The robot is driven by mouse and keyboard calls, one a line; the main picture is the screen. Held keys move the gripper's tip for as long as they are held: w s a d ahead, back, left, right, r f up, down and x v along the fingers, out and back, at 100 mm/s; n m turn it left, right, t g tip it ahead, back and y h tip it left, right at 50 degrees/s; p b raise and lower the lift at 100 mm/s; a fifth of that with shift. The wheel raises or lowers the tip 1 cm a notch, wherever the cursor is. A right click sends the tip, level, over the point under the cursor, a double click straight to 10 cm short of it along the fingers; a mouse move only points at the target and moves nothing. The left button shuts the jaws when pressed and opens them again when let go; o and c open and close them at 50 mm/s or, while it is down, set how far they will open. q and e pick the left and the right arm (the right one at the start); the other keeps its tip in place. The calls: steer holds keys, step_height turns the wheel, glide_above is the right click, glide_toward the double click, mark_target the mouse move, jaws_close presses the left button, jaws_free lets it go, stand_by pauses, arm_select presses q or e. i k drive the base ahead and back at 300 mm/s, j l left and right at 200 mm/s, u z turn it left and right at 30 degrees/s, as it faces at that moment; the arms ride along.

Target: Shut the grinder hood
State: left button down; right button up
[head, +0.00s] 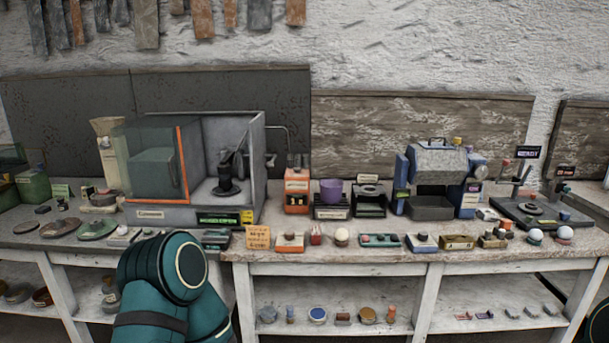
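A grey box-shaped hood (257,150) stands on the left part of the bench; I take it to be the grinder hood. Its clear greenish panel (145,165) with an orange edge (183,165) covers the left part of the front. The right part is open, and a dark spindle-like device (228,185) with a round base shows inside. Labels sit on the hood's front base, too small to read surely. A teal link of my arm rises at the bottom, in front of the bench. Neither gripper shows in the head view.
The bench front holds small items, including a yellow note (258,237) and a white ball (341,236). Dishes (97,229) lie at left. A lower shelf (390,290) holds small parts.

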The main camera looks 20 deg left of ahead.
mark_target(166, 121)
steer(key=u, duration=1.4)
